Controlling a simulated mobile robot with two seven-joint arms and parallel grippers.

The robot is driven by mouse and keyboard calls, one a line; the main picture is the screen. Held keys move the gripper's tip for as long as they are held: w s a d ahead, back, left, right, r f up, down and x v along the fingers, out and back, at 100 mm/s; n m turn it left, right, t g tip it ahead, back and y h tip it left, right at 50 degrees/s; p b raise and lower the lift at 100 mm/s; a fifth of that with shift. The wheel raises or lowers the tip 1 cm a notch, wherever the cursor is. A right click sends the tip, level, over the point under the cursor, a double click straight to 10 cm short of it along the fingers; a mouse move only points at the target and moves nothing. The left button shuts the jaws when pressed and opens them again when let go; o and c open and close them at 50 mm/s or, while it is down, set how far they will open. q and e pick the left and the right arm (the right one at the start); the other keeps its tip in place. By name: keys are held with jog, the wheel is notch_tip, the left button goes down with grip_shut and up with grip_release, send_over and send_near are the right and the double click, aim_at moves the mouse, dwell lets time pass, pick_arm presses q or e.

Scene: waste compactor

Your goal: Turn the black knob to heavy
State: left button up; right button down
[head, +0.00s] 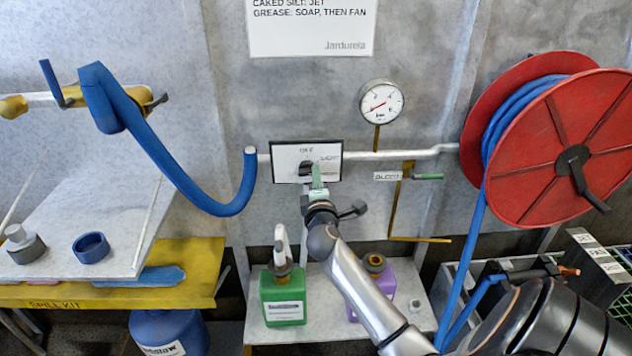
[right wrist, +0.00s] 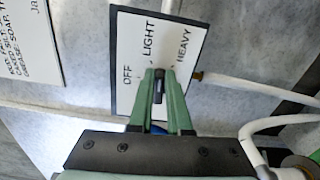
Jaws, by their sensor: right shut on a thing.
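The black knob (head: 305,169) sits on a white dial panel (head: 284,155) with a dark border, fixed to the grey wall. The panel is marked OFF, LIGHT and HEAVY. In the right wrist view the panel (right wrist: 126,36) appears turned, and the knob (right wrist: 158,88) shows between the green fingers. My right gripper (head: 316,174) is shut on the knob, and its fingertips (right wrist: 160,76) lie on either side of it. The knob looks lined up toward LIGHT in the right wrist view, but the fingers partly cover it. My left gripper is not in view.
A white pipe (head: 390,156) runs along the wall beside the panel, with a gauge (head: 381,102) above it. A blue hose (head: 170,160) hangs at left. A red hose reel (head: 550,140) stands right. Green (head: 284,295) and purple (head: 384,290) bottles stand below on a shelf.

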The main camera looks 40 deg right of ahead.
pick_arm(q)
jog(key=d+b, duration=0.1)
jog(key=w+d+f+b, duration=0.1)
jog(key=b, duration=0.1)
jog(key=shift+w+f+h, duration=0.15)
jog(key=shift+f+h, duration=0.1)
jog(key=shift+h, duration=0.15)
pick_arm(e)
jog(key=m, duration=0.3)
jog(key=f+m, duration=0.1)
jog(key=m, duration=0.3)
jog(key=shift+w+a+f, duration=0.1)
jog(key=shift+f, duration=0.1)
jog(key=c, duration=0.9)
grip_release()
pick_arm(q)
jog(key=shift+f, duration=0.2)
pick_arm(e)
jog(key=shift+o, duration=0.2)
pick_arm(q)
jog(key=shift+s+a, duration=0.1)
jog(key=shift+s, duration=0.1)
